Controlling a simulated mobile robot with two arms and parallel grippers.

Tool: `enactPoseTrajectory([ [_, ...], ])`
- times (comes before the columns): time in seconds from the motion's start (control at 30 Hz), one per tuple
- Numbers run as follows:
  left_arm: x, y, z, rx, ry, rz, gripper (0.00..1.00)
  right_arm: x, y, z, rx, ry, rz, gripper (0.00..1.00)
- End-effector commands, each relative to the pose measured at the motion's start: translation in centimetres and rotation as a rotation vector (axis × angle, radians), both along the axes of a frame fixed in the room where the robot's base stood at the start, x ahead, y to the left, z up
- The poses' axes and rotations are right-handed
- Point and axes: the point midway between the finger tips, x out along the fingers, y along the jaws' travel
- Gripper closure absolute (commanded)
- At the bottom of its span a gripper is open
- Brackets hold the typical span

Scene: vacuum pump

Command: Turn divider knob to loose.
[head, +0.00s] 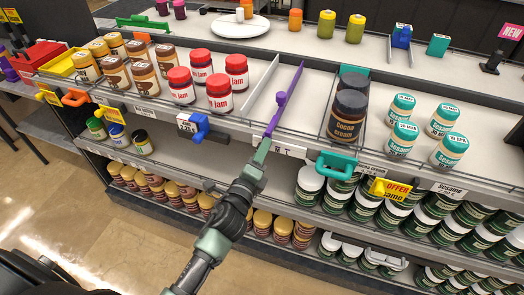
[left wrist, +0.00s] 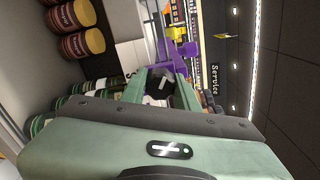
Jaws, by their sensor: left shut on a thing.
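A purple divider (head: 286,92) stands on the upper shelf, running from front to back, with a rounded purple part along it. My left gripper (head: 263,150) is at its front end, at the shelf's front edge. It is shut on the divider's front end, where the knob appears to be. In the left wrist view, purple parts (left wrist: 187,49) show just beyond the green fingers of my left gripper (left wrist: 160,88). The knob is mostly hidden by the fingers, so its turn cannot be told. My right gripper is not in view.
Red-lidded jam jars (head: 219,92) stand left of the divider. Dark cocoa jars (head: 347,113) stand right, past an empty shelf strip. A blue knob (head: 194,125) and a teal handle (head: 336,165) stick out from the shelf edge. A lower shelf holds many jars.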

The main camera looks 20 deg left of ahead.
Motion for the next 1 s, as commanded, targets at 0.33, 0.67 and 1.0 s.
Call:
enactPoseTrajectory([
  [0.33, -0.03, 0.03, -0.04, -0.283, 0.011, 0.002, 1.0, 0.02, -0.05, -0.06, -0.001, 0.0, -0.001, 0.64],
  [0.67, -0.03, 0.02, -0.06, -0.432, 0.016, 0.0, 1.0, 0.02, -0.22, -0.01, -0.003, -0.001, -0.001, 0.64],
  [1.0, -0.03, 0.02, -0.09, -0.468, 0.018, 0.001, 1.0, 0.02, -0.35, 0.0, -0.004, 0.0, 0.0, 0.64],
])
